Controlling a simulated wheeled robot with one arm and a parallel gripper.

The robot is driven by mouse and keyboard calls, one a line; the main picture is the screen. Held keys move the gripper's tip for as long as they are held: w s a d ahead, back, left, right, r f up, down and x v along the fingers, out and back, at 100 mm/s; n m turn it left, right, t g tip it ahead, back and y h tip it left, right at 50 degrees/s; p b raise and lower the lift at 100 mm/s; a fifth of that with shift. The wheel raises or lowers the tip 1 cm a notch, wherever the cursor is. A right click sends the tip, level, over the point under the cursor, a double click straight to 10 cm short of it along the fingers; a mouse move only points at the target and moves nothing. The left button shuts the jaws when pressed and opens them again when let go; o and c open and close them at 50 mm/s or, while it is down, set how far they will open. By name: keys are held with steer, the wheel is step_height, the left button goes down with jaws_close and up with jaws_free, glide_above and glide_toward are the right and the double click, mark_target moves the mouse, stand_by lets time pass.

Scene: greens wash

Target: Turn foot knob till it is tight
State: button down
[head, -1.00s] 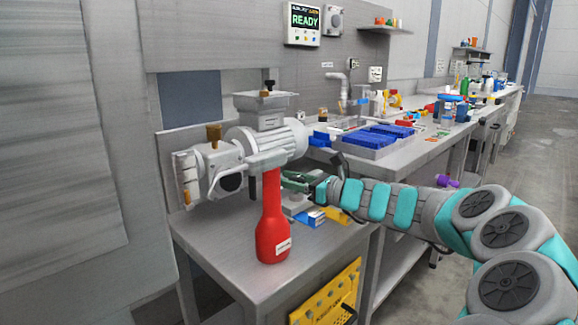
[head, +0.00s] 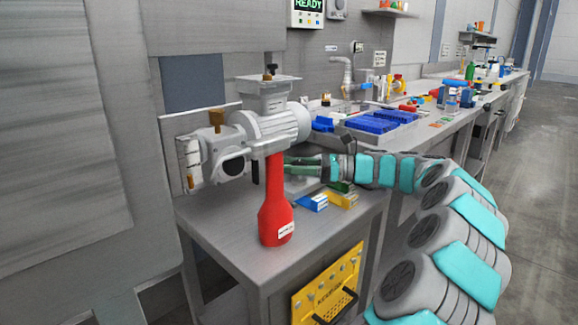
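The grey machine (head: 268,128) with a motor body and a top hopper stands at the back of the near steel table. Its grey foot (head: 297,186) shows partly, low behind the red bottle-shaped thing. I cannot make out a foot knob; that spot is covered by my gripper and the red thing. My gripper (head: 291,165), with dark green fingers, points left, low beside the machine and just right of the red thing's neck. Its fingertips are small and partly hidden, so whether it is open or shut on something does not show.
The red bottle-shaped thing (head: 275,212) stands upright in front of the machine. A blue-and-white box (head: 312,202) and a yellow block (head: 343,200) lie below my gripper. Blue trays (head: 372,124) sit on the counter behind. The table's front left is clear.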

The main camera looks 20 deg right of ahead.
steer(key=shift+r, duration=0.1)
steer(key=shift+c, duration=1.7)
jaws_free()
steer(key=shift+v, duration=3.9)
